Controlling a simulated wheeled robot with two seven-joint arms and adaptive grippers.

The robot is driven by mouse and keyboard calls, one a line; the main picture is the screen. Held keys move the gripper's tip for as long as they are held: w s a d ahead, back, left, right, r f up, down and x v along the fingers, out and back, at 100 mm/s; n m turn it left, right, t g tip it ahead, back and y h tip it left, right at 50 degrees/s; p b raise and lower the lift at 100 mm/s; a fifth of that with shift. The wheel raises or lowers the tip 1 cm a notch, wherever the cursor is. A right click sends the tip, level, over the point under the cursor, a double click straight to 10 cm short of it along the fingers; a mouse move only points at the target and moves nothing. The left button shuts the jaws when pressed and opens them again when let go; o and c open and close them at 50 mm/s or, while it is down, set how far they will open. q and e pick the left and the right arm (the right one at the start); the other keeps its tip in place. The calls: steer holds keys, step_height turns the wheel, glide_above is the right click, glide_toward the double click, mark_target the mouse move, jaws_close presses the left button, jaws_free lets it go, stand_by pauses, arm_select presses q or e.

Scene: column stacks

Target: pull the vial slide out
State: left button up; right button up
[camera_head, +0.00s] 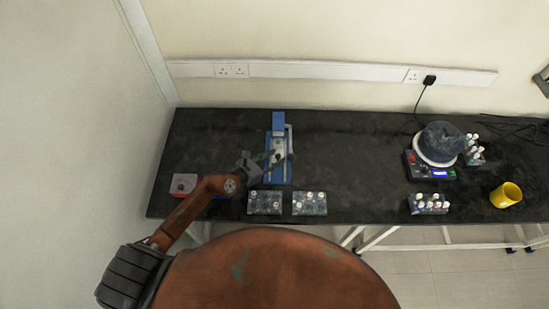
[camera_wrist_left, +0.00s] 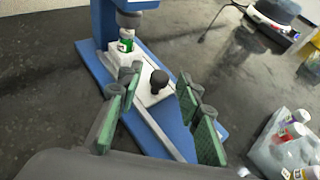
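The blue press-like device (camera_head: 279,122) stands on the dark bench; its blue base (camera_wrist_left: 98,66) shows in the left wrist view. On it lies a white slide (camera_wrist_left: 150,97) with a black knob (camera_wrist_left: 158,80) standing up. A vial with a green label (camera_wrist_left: 126,41) stands upright at the slide's far end, under the device's head (camera_wrist_left: 131,18). My left gripper (camera_head: 281,157) is over the device. In the left wrist view its green-padded fingers (camera_wrist_left: 160,95) are apart, one on each side of the knob; I see no contact. My right gripper is out of view.
Two vial racks (camera_head: 265,203) (camera_head: 310,203) stand at the bench's front edge, close to the device. A red-and-white box (camera_head: 184,184) is at left. A heater with a bowl (camera_head: 440,142), more racks (camera_head: 429,204) and a yellow cup (camera_head: 506,195) are at right. The bench middle is clear.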

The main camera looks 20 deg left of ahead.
arm_select(q)
steer(key=shift+c, duration=0.7)
jaws_close()
